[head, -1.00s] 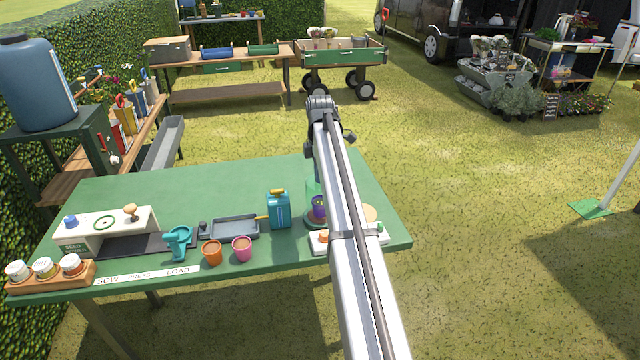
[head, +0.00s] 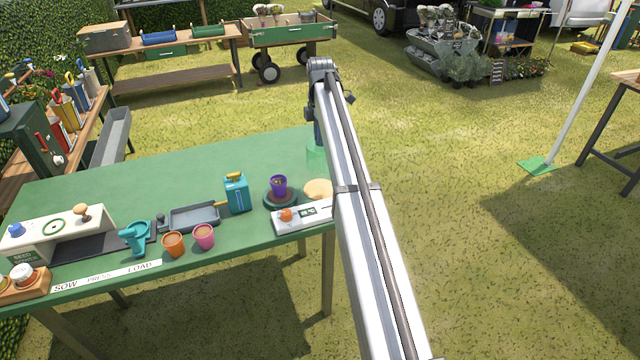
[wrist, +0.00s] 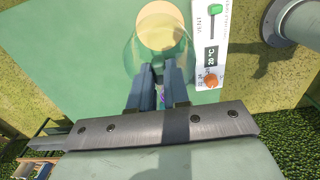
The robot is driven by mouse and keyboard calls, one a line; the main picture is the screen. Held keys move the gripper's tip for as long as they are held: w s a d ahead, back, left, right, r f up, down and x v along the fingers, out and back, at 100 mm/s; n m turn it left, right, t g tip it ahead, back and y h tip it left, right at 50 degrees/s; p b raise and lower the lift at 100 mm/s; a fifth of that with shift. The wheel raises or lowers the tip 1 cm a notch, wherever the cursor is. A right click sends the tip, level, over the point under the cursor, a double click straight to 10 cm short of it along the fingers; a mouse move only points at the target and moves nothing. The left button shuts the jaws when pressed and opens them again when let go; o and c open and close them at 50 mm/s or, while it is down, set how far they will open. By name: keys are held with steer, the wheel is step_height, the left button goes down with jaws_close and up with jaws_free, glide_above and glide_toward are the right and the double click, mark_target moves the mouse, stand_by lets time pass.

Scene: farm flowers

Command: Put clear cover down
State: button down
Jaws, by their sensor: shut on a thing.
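The clear cover (head: 316,160) is a see-through, green-tinted dome, partly hidden by my arm in the head view. My gripper is shut on its top; in the wrist view the fingers (wrist: 160,76) stand close together at the cover (wrist: 135,50). A round wooden disc (wrist: 162,24) shows through and beside the cover; I cannot tell the gap below it. In the head view the disc (head: 318,188) lies right of a purple pot (head: 279,184), which stands uncovered on a dark green round base (head: 270,200).
A white control panel (head: 287,224) with an orange knob lies at the table's front right. A teal can (head: 237,194), grey tray (head: 195,216), orange pot (head: 173,244) and pink pot (head: 204,236) stand to the left. The table's back (head: 200,165) is clear.

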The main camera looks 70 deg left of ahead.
step_height(320, 180, down, 10)
stand_by(0.6)
steer(key=shift+f, duration=0.1)
steer(key=c, duration=1.1)
jaws_free()
step_height(320, 180, up, 12)
steer(key=shift+r, duration=0.2)
